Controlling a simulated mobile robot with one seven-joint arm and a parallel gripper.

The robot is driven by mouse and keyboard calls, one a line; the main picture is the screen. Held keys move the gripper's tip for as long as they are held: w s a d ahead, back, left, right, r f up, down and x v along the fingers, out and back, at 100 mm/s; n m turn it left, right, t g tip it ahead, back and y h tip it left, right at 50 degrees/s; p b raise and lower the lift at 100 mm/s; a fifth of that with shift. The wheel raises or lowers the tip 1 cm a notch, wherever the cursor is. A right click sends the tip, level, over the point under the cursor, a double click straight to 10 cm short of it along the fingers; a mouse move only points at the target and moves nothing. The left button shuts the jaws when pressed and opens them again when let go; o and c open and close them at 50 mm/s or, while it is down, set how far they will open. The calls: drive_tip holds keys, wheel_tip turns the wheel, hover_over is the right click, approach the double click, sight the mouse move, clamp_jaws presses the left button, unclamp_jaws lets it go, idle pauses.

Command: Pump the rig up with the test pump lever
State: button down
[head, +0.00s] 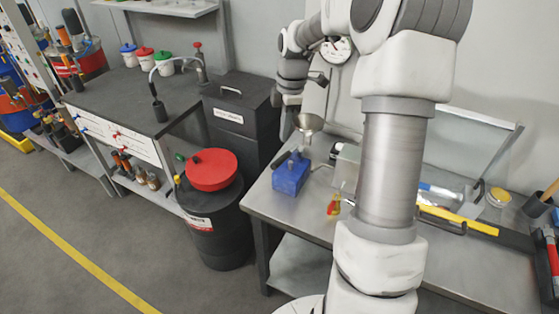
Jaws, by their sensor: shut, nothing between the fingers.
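A blue box-shaped unit (291,176) stands on the left end of the grey steel bench; it looks like the test pump. A short dark bar (281,159) at its top left may be its lever, but it is too small to be sure. A round white gauge (337,50) shows behind my arm, partly covered by it. My gripper (291,108) points down above and behind the blue unit, apart from it. It is shut and empty; its fingertips are small and hard to make out.
A black drum (214,226) with a red lid stands left of the bench (300,215). The floor in front is clear.

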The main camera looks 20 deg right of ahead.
sight(283, 159)
drive_tip(key=shift+f, duration=0.15)
drive_tip(key=f+b, duration=0.6)
drive_tip(key=shift+a+f, duration=0.35)
drive_tip(key=shift+a, duration=0.05)
drive_tip(key=shift+f+b, duration=0.95)
drive_tip(key=shift+f, duration=0.55)
drive_tip(key=shift+d+r+p, duration=0.15)
drive_tip(key=shift+r+p, duration=0.15)
drive_tip(key=shift+p, duration=0.05)
drive_tip(key=d+p, duration=0.1)
drive_tip(key=d, duration=0.1)
drive_tip(key=shift+s+d+r+p, duration=0.2)
drive_tip(key=shift+d+r+p, duration=0.15)
drive_tip(key=shift+r, duration=0.2)
